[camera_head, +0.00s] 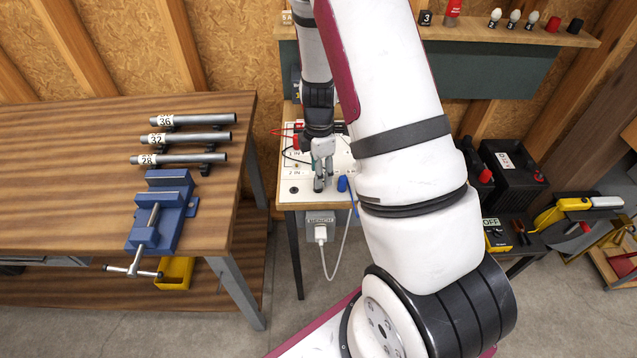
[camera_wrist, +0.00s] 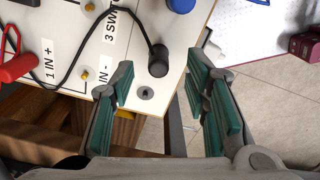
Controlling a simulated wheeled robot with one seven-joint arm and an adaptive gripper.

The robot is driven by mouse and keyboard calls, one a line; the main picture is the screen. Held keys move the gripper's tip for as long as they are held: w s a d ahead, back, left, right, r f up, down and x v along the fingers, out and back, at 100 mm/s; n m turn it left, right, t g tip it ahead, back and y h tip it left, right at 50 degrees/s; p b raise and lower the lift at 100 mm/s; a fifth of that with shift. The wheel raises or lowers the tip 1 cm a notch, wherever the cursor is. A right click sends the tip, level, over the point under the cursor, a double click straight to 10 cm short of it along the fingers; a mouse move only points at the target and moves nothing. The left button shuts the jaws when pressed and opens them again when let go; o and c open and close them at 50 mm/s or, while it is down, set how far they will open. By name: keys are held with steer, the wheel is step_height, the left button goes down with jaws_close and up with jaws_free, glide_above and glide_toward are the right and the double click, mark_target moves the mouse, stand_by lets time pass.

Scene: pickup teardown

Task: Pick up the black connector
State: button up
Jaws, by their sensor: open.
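The black connector (camera_wrist: 158,60) is a short dark cylinder on the end of a black cable, lying on the white labelled board (camera_wrist: 130,25) near its edge in the wrist view. My gripper (camera_wrist: 162,75) is open, with green-padded fingers. In that view the connector appears between and a little beyond the fingertips; the fingers are not closed on it. In the head view, my gripper (camera_head: 322,178) is over the front part of the board (camera_head: 299,200). I cannot make out the connector there; the gripper seems to hide it.
A red connector (camera_wrist: 18,67) lies left on the board, and a blue one (camera_head: 342,184) is right of my gripper. A dark round socket (camera_wrist: 145,93) is near the board's edge. A workbench with a blue vise (camera_head: 160,212) stands left. A black battery (camera_head: 508,170) is right.

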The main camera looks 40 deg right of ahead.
steer(key=shift+w+a+f+p, duration=0.15)
steer(key=shift+f+p, duration=0.15)
steer(key=shift+f, duration=1.65)
jaws_close()
